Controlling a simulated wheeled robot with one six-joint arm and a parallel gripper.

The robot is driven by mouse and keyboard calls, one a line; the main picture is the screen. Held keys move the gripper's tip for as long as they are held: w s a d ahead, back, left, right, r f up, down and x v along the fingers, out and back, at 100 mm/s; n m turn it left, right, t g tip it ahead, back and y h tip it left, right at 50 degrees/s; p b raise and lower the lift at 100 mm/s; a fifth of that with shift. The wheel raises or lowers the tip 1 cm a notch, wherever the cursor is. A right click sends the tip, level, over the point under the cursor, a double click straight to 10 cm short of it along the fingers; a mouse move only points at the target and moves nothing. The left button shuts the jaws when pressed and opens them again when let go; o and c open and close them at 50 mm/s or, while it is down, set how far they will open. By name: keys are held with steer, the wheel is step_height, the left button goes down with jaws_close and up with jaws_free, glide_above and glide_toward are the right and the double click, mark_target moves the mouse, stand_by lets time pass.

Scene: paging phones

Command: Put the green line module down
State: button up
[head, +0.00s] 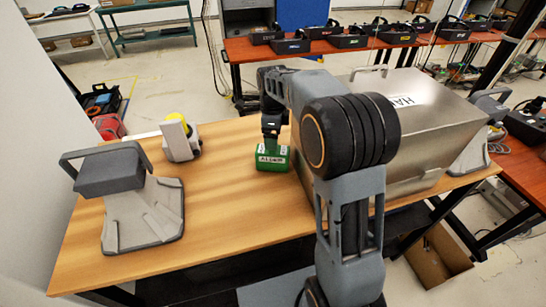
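The green line module (272,159) is a small green block with a white lettered label on its front. It is in the middle of the head view, at the wooden table (225,215), left of the steel box. My gripper (271,138) points down at the top of the module and appears shut on its narrow upper part. The fingertips are small and partly hidden here. The module looks upright. I cannot tell whether its underside touches the table top or is just above it.
A large steel box (425,125) stands right of the module, partly behind my arm. A grey device on a stand (140,215) is at the left, with a white and yellow device (180,140) behind it. Bare table lies in front of the module.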

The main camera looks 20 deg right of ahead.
mark_target(273, 155)
steer(key=shift+f+p, duration=0.7)
steer(key=shift+f, duration=2.2)
steer(key=shift+c, duration=0.5)
steer(key=c, duration=1)
steer(key=shift+r, duration=0.1)
steer(key=shift+c, duration=0.9)
steer(key=shift+r, duration=0.1)
